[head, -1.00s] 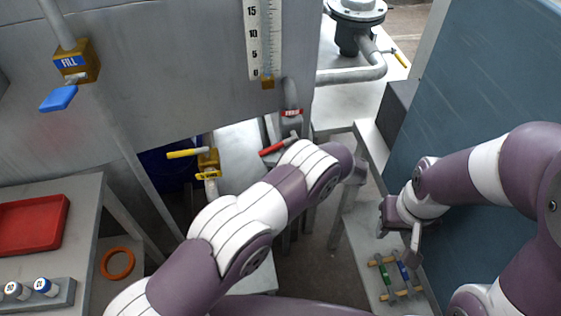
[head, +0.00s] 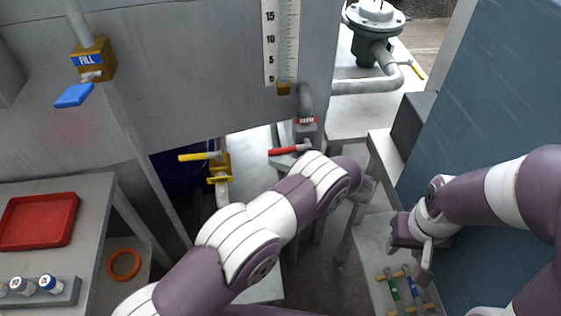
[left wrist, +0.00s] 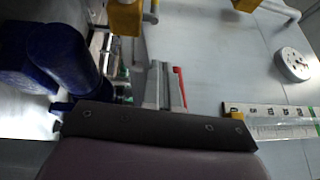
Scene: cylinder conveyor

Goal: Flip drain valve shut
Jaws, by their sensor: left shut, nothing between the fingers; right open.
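The drain valve (head: 306,128) has a grey body with a red label and hangs under the tank's lower edge in the head view. Its red lever (head: 284,151) points left from the body, nearly level in the picture. A red lever also shows in the left wrist view (left wrist: 180,88). My left gripper (head: 367,189) is shut and empty, to the right of and below the valve, apart from the lever; my forearm largely hides it. My right gripper (head: 424,262) is open and empty, above the low shelf at the right.
A yellow-handled valve (head: 218,166) stands left of the drain valve. The blue-handled fill valve (head: 92,62) is at upper left. A red tray (head: 38,222) and an orange ring (head: 123,264) lie at left. A blue-grey panel (head: 480,110) bounds the right side.

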